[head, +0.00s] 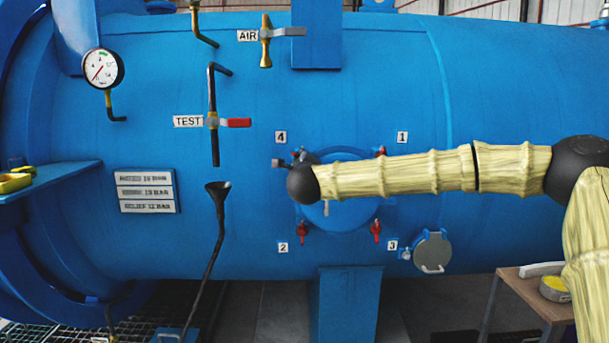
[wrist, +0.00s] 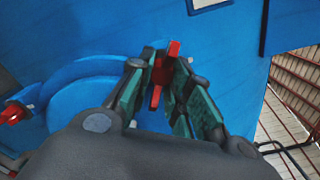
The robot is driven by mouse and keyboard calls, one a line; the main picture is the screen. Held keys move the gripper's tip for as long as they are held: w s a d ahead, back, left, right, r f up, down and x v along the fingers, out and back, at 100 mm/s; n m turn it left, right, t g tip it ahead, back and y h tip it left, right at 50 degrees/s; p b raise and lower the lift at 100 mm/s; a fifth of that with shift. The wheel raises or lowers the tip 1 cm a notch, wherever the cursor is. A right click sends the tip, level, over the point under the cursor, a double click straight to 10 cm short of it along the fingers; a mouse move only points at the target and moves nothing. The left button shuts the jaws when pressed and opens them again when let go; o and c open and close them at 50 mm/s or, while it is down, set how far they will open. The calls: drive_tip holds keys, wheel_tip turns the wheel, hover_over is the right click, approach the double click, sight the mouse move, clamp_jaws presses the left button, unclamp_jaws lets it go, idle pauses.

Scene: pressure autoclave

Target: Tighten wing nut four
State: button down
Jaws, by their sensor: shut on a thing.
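Wing nut four is red (wrist: 156,97) and sits between the green-padded fingers of my gripper (wrist: 164,65) in the wrist view. The fingers are closed around it, with red showing above and below the grip. In the head view, the round blue hatch (head: 340,212) carries wing nuts near labels 1 to 4. Wing nut four, by the label 4 (head: 281,137), is mostly hidden there by my wrist. The red wing nuts one (head: 381,152), two (head: 303,232) and three (head: 376,230) are visible.
The hatch is on a large blue vessel (head: 270,100). A red-handled TEST valve (head: 237,122) and a black funnel pipe (head: 218,200) are left of the hatch. A round grey cover (head: 432,250) is at lower right. A table (head: 535,295) stands at far right.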

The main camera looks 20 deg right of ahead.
drive_tip(key=shift+a+f+m+b, duration=0.1)
drive_tip(key=shift+f+m+b, duration=0.05)
drive_tip(key=shift+m+b, duration=1.85)
drive_tip(key=shift+a+f+m+b, duration=0.1)
drive_tip(key=shift+m+b, duration=1.55)
drive_tip(key=shift+b, duration=0.65)
drive_tip(key=shift+a+f+m+b, duration=0.1)
drive_tip(key=shift+f+m+b, duration=0.05)
drive_tip(key=shift+m+b, duration=1.85)
drive_tip(key=shift+r, duration=0.1)
drive_tip(key=c, duration=1.3)
unclamp_jaws()
drive_tip(key=shift+d, duration=0.1)
drive_tip(key=shift+r, duration=0.1)
drive_tip(key=shift+s, duration=0.1)
drive_tip(key=v, duration=1.1)
drive_tip(key=shift+s, duration=0.35)
